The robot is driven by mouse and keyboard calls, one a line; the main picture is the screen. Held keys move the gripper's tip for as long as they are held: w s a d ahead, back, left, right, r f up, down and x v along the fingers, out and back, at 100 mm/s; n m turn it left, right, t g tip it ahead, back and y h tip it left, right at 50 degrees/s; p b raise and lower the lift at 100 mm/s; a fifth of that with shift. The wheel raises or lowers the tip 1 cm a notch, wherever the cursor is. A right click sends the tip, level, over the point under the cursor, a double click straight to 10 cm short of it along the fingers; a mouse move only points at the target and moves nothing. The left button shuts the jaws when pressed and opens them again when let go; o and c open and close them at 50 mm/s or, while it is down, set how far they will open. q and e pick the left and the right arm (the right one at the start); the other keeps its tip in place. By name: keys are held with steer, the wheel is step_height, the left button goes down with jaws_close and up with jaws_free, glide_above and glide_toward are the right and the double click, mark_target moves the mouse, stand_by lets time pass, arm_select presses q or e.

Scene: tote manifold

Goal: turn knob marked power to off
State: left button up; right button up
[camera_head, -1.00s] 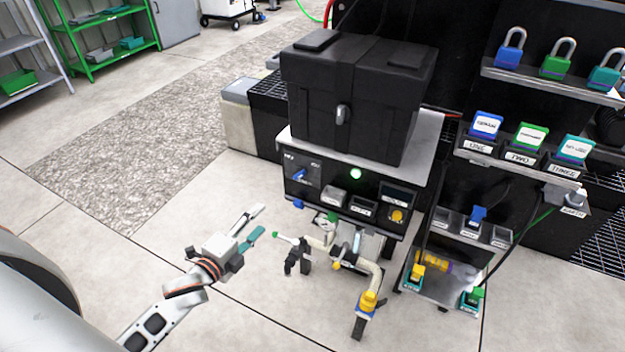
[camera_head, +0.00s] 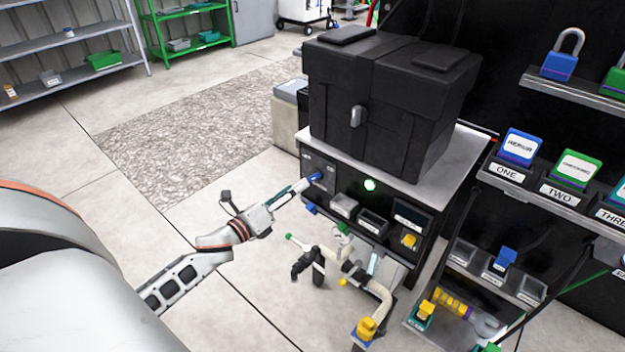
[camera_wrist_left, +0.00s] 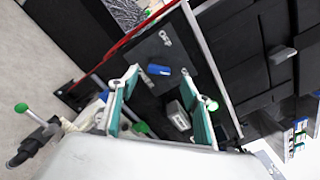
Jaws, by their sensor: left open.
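The blue knob (camera_head: 316,177) sits at the left end of the black front panel (camera_head: 322,193), under the black case. My left gripper (camera_head: 302,185) points at it from the left, with its fingertips close to it. In the left wrist view the knob (camera_wrist_left: 159,70) shows as a short blue bar, between and just beyond the tips of my open left fingers (camera_wrist_left: 159,76). Nothing is held, and I cannot tell whether a fingertip touches the knob. My right gripper is out of view.
A lit green lamp (camera_head: 369,184) is right of the knob. A black case (camera_head: 395,95) stands on top. Pipes with a green-tipped lever (camera_head: 300,242) are below the gripper. Padlocks and labelled tags (camera_head: 520,147) are at right. Floor at left is clear.

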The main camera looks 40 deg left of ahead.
mark_target(310, 177)
arm_select(q)
steer(key=w, duration=0.6)
steer(key=shift+w+d+b, duration=0.25)
steer(key=shift+b, duration=0.05)
steer(key=c, duration=1.1)
